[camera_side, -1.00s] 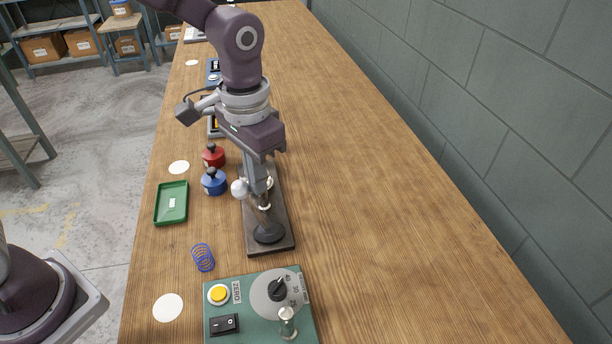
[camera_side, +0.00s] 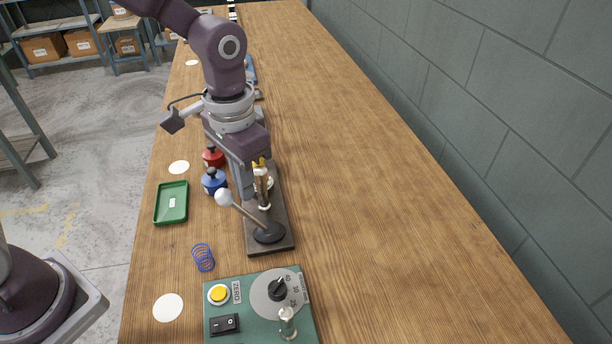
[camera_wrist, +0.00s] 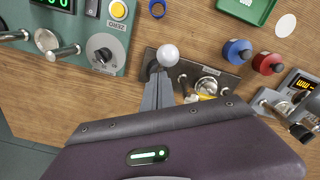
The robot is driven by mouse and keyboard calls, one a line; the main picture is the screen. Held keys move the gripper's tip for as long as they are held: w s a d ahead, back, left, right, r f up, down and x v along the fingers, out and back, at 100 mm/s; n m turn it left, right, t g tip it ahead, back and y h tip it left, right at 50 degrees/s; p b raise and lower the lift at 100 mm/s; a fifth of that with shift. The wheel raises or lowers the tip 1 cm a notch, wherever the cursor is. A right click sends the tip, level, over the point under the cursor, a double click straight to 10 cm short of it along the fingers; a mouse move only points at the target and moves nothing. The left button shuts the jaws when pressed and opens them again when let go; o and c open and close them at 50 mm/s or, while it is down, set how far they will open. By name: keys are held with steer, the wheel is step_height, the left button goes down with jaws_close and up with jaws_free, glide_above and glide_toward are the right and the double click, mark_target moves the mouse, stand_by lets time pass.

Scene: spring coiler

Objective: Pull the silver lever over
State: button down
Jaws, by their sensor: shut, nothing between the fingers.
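The silver lever (camera_side: 246,215) has a pale ball knob (camera_side: 223,197) and a round black foot on a dark base plate (camera_side: 285,242). It leans to the left in the side view. My gripper (camera_side: 246,196) is shut and empty, pointing down just behind the lever's rod. In the wrist view the knob (camera_wrist: 167,55) shows just beyond the tips of my gripper (camera_wrist: 158,78), and most of the rod is hidden. I cannot tell whether the fingers touch the rod. A pale upright post with a yellow top (camera_side: 262,185) stands on the same plate.
Blue (camera_side: 214,182) and red (camera_side: 213,157) knobbed pots stand close left of the plate. The table to the right is clear.

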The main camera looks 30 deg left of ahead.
steer(key=shift+w+d, duration=0.4)
step_height(320, 180, up, 8)
steer(key=shift+f, duration=0.25)
stand_by(1.9)
